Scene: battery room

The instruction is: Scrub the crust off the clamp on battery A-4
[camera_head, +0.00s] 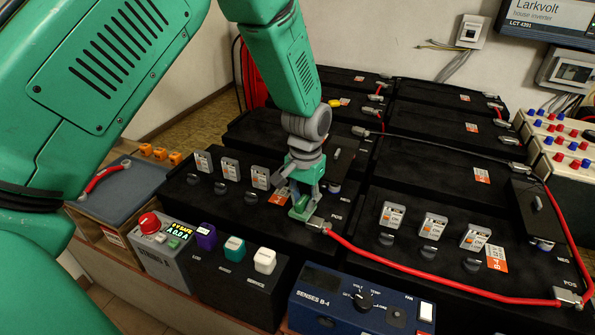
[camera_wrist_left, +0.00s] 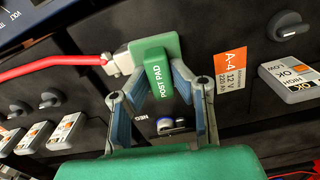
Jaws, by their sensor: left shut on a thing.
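Battery A-4 (camera_head: 225,210) is the black block in the middle of the head view, and its orange A-4 label (camera_wrist_left: 229,72) shows in the left wrist view. The grey metal clamp (camera_head: 318,224) sits at its front right corner, with a red cable leading off to the right. It also shows in the wrist view (camera_wrist_left: 119,63). My left gripper (camera_head: 303,200) is shut on a green block marked POST PAD (camera_wrist_left: 157,75). The pad is right against the clamp and hides part of it; I cannot make out crust. My right gripper is not in view.
The red cable (camera_head: 410,278) crosses the neighbouring battery (camera_head: 400,255). In front stand a black box with coloured handles (camera_head: 240,290), a grey unit with a red button (camera_head: 165,250) and a blue meter (camera_head: 345,305). A blue mat (camera_head: 125,190) lies at left.

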